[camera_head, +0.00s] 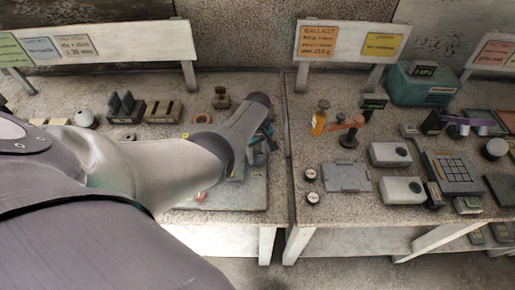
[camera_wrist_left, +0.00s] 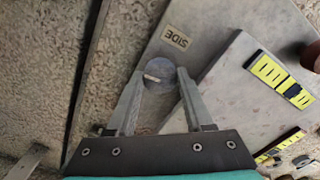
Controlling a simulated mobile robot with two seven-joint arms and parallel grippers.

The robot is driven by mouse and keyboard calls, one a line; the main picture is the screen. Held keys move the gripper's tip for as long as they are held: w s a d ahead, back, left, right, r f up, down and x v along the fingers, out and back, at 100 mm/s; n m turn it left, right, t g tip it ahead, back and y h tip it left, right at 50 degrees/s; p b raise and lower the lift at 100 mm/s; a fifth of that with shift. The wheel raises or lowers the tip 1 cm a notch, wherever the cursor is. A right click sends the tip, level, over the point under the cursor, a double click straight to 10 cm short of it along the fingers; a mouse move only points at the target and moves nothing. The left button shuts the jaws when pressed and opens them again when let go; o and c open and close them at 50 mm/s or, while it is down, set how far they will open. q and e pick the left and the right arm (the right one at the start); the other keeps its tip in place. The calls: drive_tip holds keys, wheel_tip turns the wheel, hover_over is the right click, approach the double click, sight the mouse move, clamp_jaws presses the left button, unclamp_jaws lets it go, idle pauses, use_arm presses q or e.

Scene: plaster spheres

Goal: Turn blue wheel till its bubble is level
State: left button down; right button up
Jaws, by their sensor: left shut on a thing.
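My left gripper (camera_wrist_left: 161,80) is shut on the round blue-grey wheel (camera_wrist_left: 158,70), which has a pale mark on its top. One finger is on each side of it. The wheel sits beside a "SIDE" label (camera_wrist_left: 176,38) on a grey plate (camera_wrist_left: 215,30). Two yellow bubble vials, one at the right (camera_wrist_left: 280,80) and one lower down (camera_wrist_left: 279,146), lie on the raised plate; their bubbles are too small to read. In the head view my left arm covers most of the grey plate (camera_head: 245,195), and the wheel cannot be made out. My right gripper is out of view.
A reddish knob (camera_head: 201,196) shows at the plate's near left. Dark slotted blocks (camera_head: 125,108) and a brass weight (camera_head: 221,98) stand behind my arm. A gap separates this table from the right one, which holds a teal case (camera_head: 422,88) and white boxes (camera_head: 390,154).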

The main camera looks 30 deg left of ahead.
use_arm(q)
drive_tip(key=m, duration=0.5)
drive_tip(key=shift+m+p, duration=0.3)
drive_tip(key=shift+p, duration=0.05)
drive_tip(key=m, duration=1.1)
drive_tip(key=shift+m, duration=0.4)
drive_tip(key=m, duration=0.6)
drive_tip(key=shift+c, duration=1.4)
unclamp_jaws()
drive_tip(key=shift+r, duration=0.1)
